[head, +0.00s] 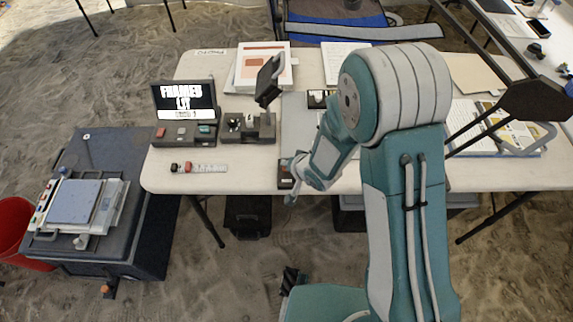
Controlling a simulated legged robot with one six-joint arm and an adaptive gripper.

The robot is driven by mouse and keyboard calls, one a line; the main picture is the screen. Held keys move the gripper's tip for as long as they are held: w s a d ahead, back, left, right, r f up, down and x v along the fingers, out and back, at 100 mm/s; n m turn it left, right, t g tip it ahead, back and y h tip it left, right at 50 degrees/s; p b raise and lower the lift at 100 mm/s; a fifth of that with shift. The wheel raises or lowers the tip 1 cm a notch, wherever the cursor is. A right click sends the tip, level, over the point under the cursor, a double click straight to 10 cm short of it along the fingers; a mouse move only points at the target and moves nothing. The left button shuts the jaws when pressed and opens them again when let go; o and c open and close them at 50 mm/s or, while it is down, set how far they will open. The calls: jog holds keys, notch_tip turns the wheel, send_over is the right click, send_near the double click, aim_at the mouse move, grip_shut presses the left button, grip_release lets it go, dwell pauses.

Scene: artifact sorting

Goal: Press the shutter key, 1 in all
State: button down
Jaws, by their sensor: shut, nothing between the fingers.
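A dark key console (184,140) stands on the left of the table below a screen. It carries a red key (160,133), a grey key (181,131) and a teal key (206,129). No key label is readable, so I cannot tell which is the shutter key. The screen (184,100) reads "FRAMES" in white, with smaller text below. My gripper (290,197) is shut and empty at the table's front edge, to the right of and nearer than the console. It points down beside a small dark box (284,178), partly hidden; I cannot tell whether they touch.
A dark stand with a tilted head (268,82) rises right of the console. Papers (345,60) and books cover the table's back and right. A dark case (100,220) and red bin (12,225) stand left.

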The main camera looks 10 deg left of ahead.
jog(key=shift+r, duration=0.75)
jog(key=shift+r, duration=2.5)
jog(key=shift+d, duration=0.1)
jog(key=s+d+r+m+t+h, duration=0.15)
jog(key=d+r+h, duration=0.45)
jog(key=d+r, duration=1.2)
jog(key=s+d+r+g, duration=0.1)
jog(key=s+d+r, duration=0.2)
jog(key=s, duration=0.6)
jog(key=s+d+r+g+h, duration=0.1)
jog(key=s+d+r, duration=0.2)
jog(key=s+d, duration=0.3)
jog(key=s, duration=0.3)
jog(key=shift+r+n, duration=0.3)
jog(key=shift+n, duration=0.05)
